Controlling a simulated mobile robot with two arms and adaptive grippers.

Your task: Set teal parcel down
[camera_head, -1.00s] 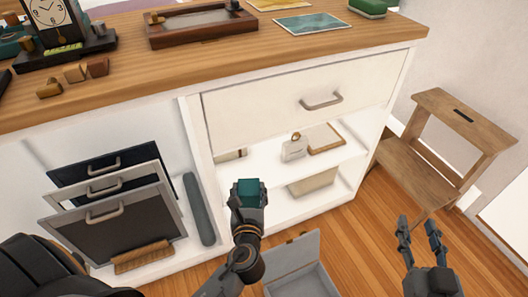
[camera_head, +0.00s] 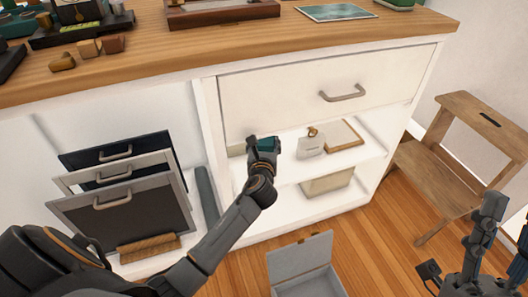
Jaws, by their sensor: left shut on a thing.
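The teal parcel (camera_head: 267,144) is a small dark teal block, partly hidden by my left gripper (camera_head: 262,146). My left gripper is shut on it, at the opening of the white shelf compartment (camera_head: 289,181) under the drawer. I cannot tell whether the parcel touches the shelf. My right gripper (camera_head: 503,205) is at the right edge, in front of the wooden step stool, with its two fingers apart and nothing visible between them.
The upper shelf holds a white tag-like item (camera_head: 311,147) and a wooden-framed board (camera_head: 340,136). A beige box (camera_head: 327,183) sits below. A grey open box (camera_head: 302,263) is on the floor. A step stool (camera_head: 450,165) stands right. A closed drawer (camera_head: 320,95) is above the shelf.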

